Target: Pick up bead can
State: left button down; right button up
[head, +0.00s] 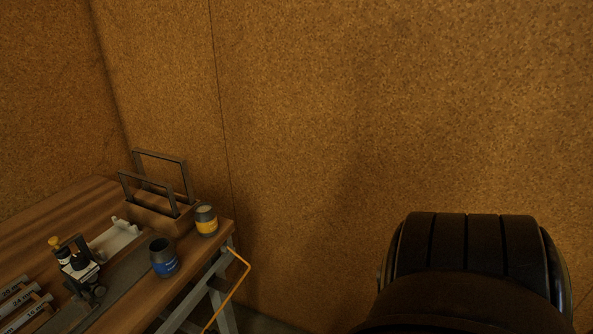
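Two small cans stand upright near the right end of a wooden workbench. The nearer can (163,257) is dark grey with a blue label and a dark, open-looking top. The farther can (206,221) is dark with a yellow label and a pale yellowish top. The lettering is too small to read, so I cannot tell which one is the bead can. Neither of my grippers shows in the head view, and nothing touches either can.
A wooden block with two dark upright frames (160,211) stands behind the cans. A black-and-white device with a yellow knob (77,264) and labelled racks (20,304) lie left. An orange bent rod (237,287) sticks out beyond the bench edge. Cork-like walls (330,120) close the back.

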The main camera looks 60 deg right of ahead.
aim_at(206, 221)
jog(key=z, duration=1.45)
jog(key=i, duration=0.5)
jog(key=u, duration=0.15)
